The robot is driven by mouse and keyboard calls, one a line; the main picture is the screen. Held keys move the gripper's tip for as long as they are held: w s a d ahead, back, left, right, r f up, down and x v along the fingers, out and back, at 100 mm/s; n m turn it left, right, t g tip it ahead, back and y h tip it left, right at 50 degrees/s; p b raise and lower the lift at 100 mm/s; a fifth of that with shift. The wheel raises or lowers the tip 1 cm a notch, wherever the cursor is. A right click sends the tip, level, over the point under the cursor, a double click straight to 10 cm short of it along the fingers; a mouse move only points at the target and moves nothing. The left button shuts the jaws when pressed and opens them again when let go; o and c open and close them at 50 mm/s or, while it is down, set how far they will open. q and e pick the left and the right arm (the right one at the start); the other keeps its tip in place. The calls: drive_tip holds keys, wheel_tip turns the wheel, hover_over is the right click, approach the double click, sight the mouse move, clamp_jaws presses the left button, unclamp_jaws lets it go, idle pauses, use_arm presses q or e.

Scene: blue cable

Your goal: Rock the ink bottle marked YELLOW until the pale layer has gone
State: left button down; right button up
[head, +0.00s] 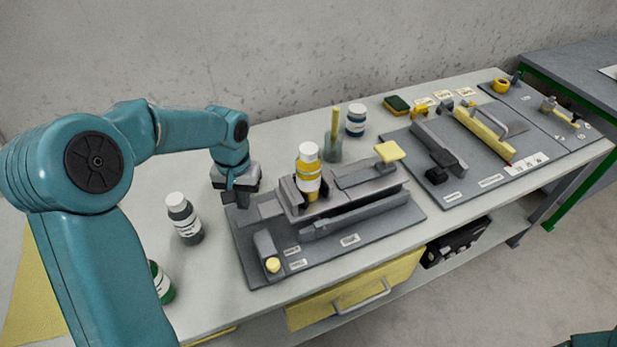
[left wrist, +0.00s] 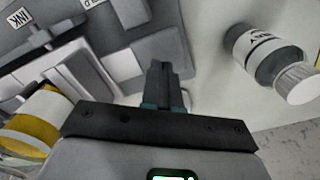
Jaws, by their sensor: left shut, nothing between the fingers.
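The yellow ink bottle (head: 308,176), with a white cap and a pale label band, stands upright in the grey rocking fixture (head: 350,202) on a dark board. Its lower part is hidden by the fixture, and I cannot make out a pale layer apart from the label. It also shows at the left edge of the left wrist view (left wrist: 30,130). My left gripper (head: 241,200) points down, shut and empty, over the board's back left corner, left of the bottle and apart from it. Its closed fingers also show in the left wrist view (left wrist: 163,82). My right gripper is out of view.
A grey bottle (head: 183,218) stands left of the board, a green one (head: 161,282) nearer the front. A blue-labelled bottle (head: 356,120) and a glass beaker (head: 333,148) stand behind the fixture. A second board (head: 485,150) with tools fills the right side.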

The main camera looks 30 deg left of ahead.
sight(246, 213)
use_arm(q)
drive_tip(key=shift+f+b, duration=2.6)
drive_tip(key=shift+f, duration=0.6)
drive_tip(key=shift+r+p, duration=2.5)
drive_tip(key=shift+r, duration=0.7)
wheel_tip(246, 213, up, 10)
drive_tip(key=p, duration=0.7)
drive_tip(key=shift+p, duration=0.35)
